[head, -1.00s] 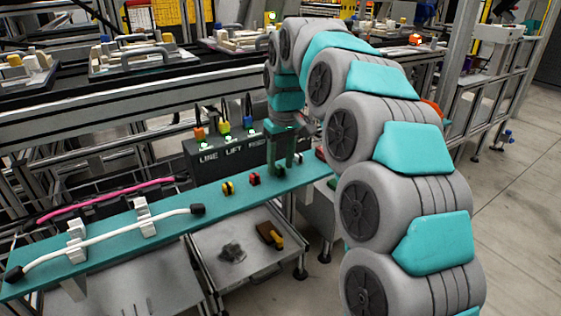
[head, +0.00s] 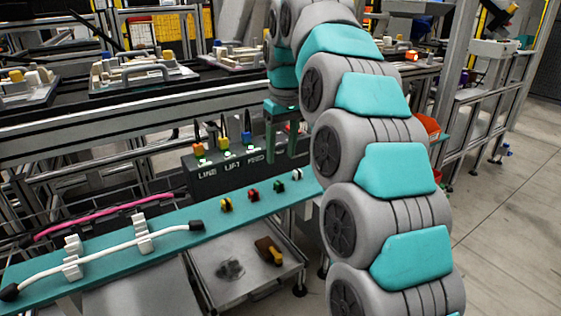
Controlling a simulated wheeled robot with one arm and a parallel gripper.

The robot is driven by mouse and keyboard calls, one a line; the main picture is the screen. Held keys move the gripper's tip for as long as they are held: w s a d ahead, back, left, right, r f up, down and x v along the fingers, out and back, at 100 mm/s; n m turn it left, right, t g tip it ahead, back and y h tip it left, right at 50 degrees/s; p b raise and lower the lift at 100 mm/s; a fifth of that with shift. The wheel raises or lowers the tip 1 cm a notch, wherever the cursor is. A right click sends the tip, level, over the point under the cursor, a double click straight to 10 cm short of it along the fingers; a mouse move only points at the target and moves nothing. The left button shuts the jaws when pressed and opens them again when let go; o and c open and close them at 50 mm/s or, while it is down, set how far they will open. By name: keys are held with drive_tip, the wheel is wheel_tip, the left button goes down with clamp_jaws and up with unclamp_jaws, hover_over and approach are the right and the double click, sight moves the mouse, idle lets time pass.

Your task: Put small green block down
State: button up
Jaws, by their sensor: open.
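My arm hides part of the shelf's right end.
A red block (head: 253,195), a yellow block (head: 226,204) and a white block (head: 296,174) stand on the shelf. A dark control box (head: 225,172) with switches stands behind them. A white cable (head: 105,255) in clips lies on the left. A grey tray (head: 245,285) is below.

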drive_tip(key=r+p, duration=0.1)
drive_tip(key=r, duration=0.1)
drive_tip(key=r+p, duration=0.1)
drive_tip(key=r, duration=0.1)
drive_tip(key=shift+s+d, duration=0.15)
drive_tip(key=shift+s, duration=0.05)
drive_tip(key=shift+f, duration=0.1)
drive_tip(key=s+d+f+m+g, duration=0.1)
drive_tip(key=s+d+f, duration=0.4)
drive_tip(key=s, duration=0.8)
drive_tip(key=s+d+f+m+g, duration=0.1)
drive_tip(key=s+d+f+m, duration=0.2)
drive_tip(key=s, duration=1)
drive_tip(key=s+d+f+m+g, duration=0.1)
drive_tip(key=s+d+f+m, duration=0.1)
drive_tip(key=s+d+f, duration=0.6)
drive_tip(key=s+f, duration=0.4)
drive_tip(key=s, duration=0.1)
drive_tip(key=shift+s+d+f+m+h, duration=0.25)
drive_tip(key=shift+s+m+h, duration=0.1)
drive_tip(key=shift+m+h, duration=0.05)
